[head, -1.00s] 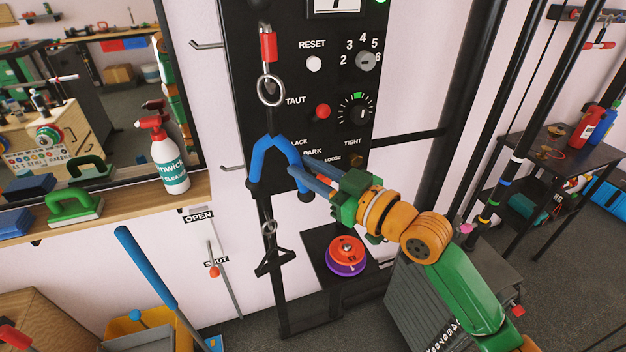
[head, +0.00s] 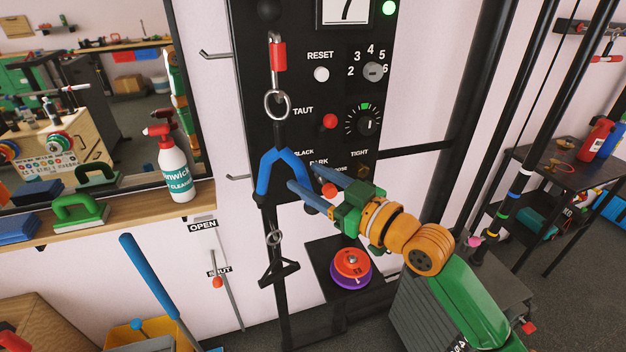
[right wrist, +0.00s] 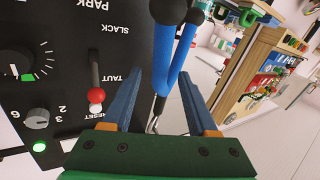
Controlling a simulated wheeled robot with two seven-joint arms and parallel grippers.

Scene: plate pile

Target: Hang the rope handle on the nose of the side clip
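The rope handle (head: 269,172) is a blue inverted V with black ends. It hangs in front of the black panel, below a steel ring (head: 277,105) and a red-sleeved clip (head: 279,56). A dark stem runs up from the rope's top toward the ring; the exact joint is too small to tell. My right gripper (head: 301,177) is open at the rope's right leg, its blue fingers apart. In the right wrist view, the rope (right wrist: 178,52) shows beyond the gap between my fingers (right wrist: 158,92), nearer the right one. Part of the right leg is hidden. My left gripper is not in view.
The panel (head: 300,80) carries a red TAUT knob (head: 330,121), a RESET button and dials. A black strap handle (head: 279,272) hangs below the rope. A shelf (head: 130,214) with a spray bottle (head: 175,170) stands left. Orange and purple discs (head: 351,266) lie below my gripper.

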